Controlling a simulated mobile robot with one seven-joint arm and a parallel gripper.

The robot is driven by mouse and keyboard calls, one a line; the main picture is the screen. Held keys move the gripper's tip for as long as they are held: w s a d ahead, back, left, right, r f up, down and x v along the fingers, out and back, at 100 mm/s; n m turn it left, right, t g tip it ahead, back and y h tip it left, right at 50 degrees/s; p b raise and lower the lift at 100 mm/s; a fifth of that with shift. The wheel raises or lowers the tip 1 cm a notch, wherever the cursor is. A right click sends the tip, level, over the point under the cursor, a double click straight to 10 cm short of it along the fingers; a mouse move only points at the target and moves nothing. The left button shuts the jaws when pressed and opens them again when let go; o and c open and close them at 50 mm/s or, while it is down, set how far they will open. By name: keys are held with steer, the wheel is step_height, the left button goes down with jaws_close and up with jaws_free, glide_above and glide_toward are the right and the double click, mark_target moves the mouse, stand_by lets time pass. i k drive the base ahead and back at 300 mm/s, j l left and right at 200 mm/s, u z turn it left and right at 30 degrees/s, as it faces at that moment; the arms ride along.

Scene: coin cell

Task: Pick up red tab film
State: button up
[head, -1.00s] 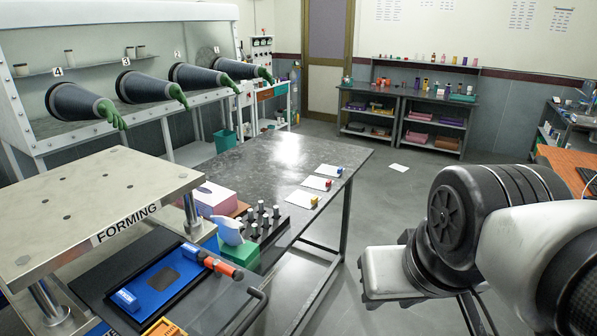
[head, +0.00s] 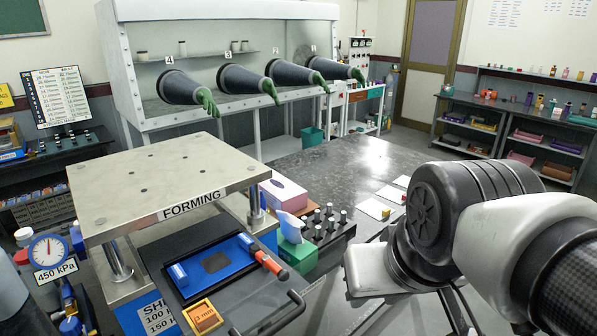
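Several white film sheets lie in a row on the dark bench (head: 330,150), left of my arm. The nearest sheet (head: 372,207) has a small coloured tab that looks yellow and red. The middle sheet (head: 390,193) has a small tab (head: 404,198) that looks red with some blue. The far sheet (head: 402,181) is partly covered by my arm, and its tab is hidden. The tabs are too small to tell for sure which is the red tab film. My arm is at the right, apart from the sheets. My gripper's fingers do not show.
A forming press (head: 170,180) stands at the left front, with a blue mat (head: 212,262) on a black tray before it. A pink tissue box (head: 285,192), a green box (head: 296,252) and a black rack of vials (head: 325,232) stand between press and sheets. A glovebox (head: 235,60) is behind.

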mark_target(396, 195)
steer(key=i+l+u, duration=0.3)
steer(key=l, duration=0.4)
steer(key=i+l+u, duration=0.2)
steer(key=i+l, duration=0.15)
steer(key=l, duration=0.25)
steer(key=i+l, duration=0.2)
steer(key=l, duration=0.2)
steer(key=i+l, duration=0.15)
steer(key=l, duration=0.25)
steer(key=i+l+u, duration=0.1)
steer(key=l, duration=0.3)
steer(key=i+l, duration=0.25)
steer(key=l, duration=0.15)
steer(key=i+l, duration=0.15)
steer(key=l, duration=0.25)
steer(key=i+l, duration=0.15)
steer(key=l, duration=0.25)
steer(key=i+l+u, duration=0.1)
steer(key=l, duration=0.3)
